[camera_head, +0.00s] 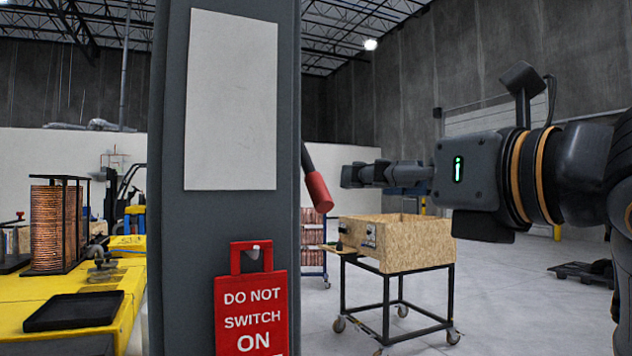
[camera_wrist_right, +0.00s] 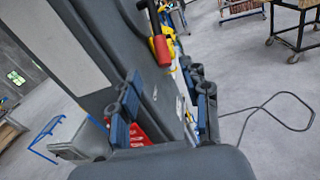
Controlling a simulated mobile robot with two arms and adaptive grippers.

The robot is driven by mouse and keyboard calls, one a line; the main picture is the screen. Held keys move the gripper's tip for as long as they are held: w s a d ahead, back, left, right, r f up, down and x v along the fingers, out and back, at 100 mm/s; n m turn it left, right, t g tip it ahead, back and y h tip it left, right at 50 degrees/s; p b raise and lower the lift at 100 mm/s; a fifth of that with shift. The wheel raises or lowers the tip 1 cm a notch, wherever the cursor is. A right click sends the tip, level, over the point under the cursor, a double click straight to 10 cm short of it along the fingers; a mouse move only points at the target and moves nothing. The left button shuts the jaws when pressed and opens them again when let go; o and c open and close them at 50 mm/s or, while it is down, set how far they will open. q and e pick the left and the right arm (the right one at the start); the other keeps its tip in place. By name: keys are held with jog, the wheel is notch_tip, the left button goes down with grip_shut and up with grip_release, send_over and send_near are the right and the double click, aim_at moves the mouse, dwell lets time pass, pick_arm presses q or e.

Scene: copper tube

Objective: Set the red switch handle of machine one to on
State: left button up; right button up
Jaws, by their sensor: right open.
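The red switch handle (camera_head: 318,192) sticks out on a dark lever at the right side of the grey machine column (camera_head: 170,180), its red end pointing down. It also shows in the right wrist view (camera_wrist_right: 161,50), beyond my fingertips. My right gripper (camera_head: 350,175) comes in from the right, just right of the handle and apart from it. In the right wrist view my right gripper (camera_wrist_right: 164,85) has its two fingers spread with nothing held between them. My left gripper is not in view.
A red "DO NOT SWITCH ON" tag (camera_head: 252,310) hangs on the column below a blank pale panel (camera_head: 232,100). A wooden box (camera_head: 415,245) stands on a wheeled cart behind. A yellow table (camera_head: 30,300) with copper coils (camera_head: 55,225) is at left. Open floor lies at right.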

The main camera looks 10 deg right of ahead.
aim_at(322, 183)
jog(key=p+x, duration=0.3)
jog(key=x, duration=1)
jog(key=shift+w+a, duration=0.15)
jog(key=shift+w, duration=0.05)
grip_shut()
